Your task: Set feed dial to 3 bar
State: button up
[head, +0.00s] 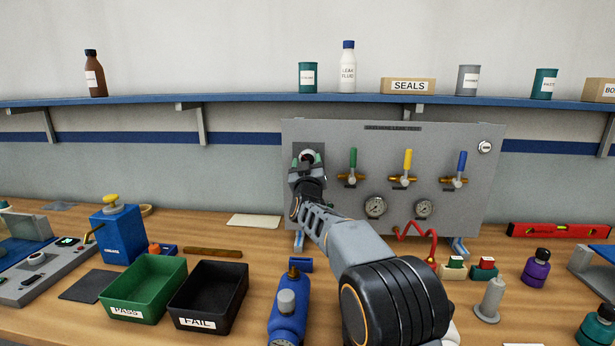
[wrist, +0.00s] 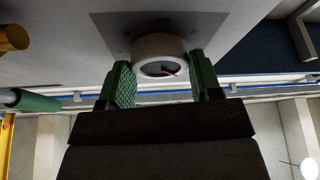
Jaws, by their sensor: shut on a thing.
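The feed dial (head: 308,155) is a round white knob at the upper left of the grey panel (head: 450,140). In the wrist view the dial (wrist: 158,44) shows a white rim and a dark face with a red mark. My gripper (head: 307,163) is at the dial, shut on it. In the wrist view the green finger pads of my gripper (wrist: 160,72) stand on either side of the knob. The dial's scale is too small to read, and my gripper and arm partly hide the knob in the head view.
Valves with green (head: 353,159), yellow (head: 407,159) and blue (head: 462,161) handles sit right of the dial. Two gauges (head: 375,207) (head: 424,208) are below them.

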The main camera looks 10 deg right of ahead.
jog(key=shift+w+a+r+m+g+h, duration=0.1)
jog(key=shift+m+g+h, duration=0.65)
jog(key=shift+m, duration=1.45)
jog(key=shift+s+a+f+m+g+h, duration=0.1)
jog(key=shift+m+g+h, duration=0.15)
jog(key=shift+m+h, duration=1.45)
jog(key=shift+w+a+r+m+g+h, duration=0.1)
jog(key=shift+m+g+h, duration=0.4)
jog(key=shift+m, duration=2.5)
jog(key=o, duration=0.9)
jog(key=b+v, duration=0.2)
jog(key=v, duration=1.1)
jog(key=shift+s+a, duration=0.25)
jog(key=shift+a+f, duration=0.1)
jog(key=shift+f, duration=0.1)
